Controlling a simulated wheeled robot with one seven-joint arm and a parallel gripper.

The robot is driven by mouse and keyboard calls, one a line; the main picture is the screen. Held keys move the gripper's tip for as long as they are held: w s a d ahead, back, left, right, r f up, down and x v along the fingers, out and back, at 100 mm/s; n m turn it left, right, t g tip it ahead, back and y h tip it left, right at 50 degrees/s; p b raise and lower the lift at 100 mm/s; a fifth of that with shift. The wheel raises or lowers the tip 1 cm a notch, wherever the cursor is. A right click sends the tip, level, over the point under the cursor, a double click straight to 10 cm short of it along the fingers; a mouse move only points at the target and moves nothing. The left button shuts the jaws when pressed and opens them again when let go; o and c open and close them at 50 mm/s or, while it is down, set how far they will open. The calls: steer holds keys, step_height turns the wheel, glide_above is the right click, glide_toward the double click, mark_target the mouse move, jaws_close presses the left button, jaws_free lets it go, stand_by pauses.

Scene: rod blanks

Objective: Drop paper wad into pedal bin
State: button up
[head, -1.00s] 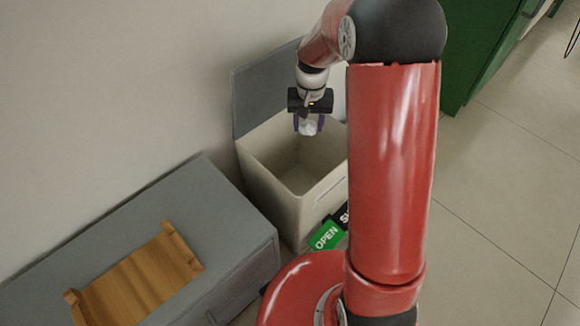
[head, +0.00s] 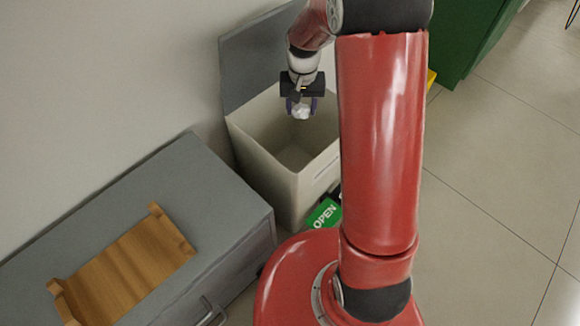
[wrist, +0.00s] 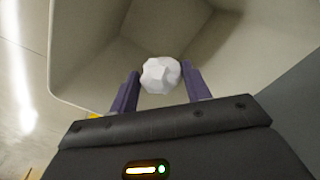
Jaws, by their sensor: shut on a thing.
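The paper wad (wrist: 160,75) is a white, faceted ball between the two purple fingers of my gripper (wrist: 158,88) in the wrist view. My gripper (head: 301,105) is shut on it. In the head view the wad (head: 300,112) shows as a small pale lump at the fingertips. The pedal bin (head: 262,151) is a cream box with its grey lid (head: 250,60) raised against the wall. My gripper holds the wad over the bin's open mouth. The bin's inside looks empty where it shows. My arm hides the bin's right side.
A grey cabinet (head: 190,180) stands left of the bin, with a wooden tray (head: 125,265) on top. A green OPEN sign (head: 325,213) is at the bin's front foot. A green cabinet (head: 465,40) stands at the back right. The tiled floor at right is clear.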

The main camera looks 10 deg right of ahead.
steer(key=o, duration=1)
steer(key=shift+r, duration=0.1)
step_height(320, 180, up, 7)
steer(key=shift+r+p, duration=0.2)
steer(key=shift+p, duration=0.2)
steer(key=shift+r, duration=0.15)
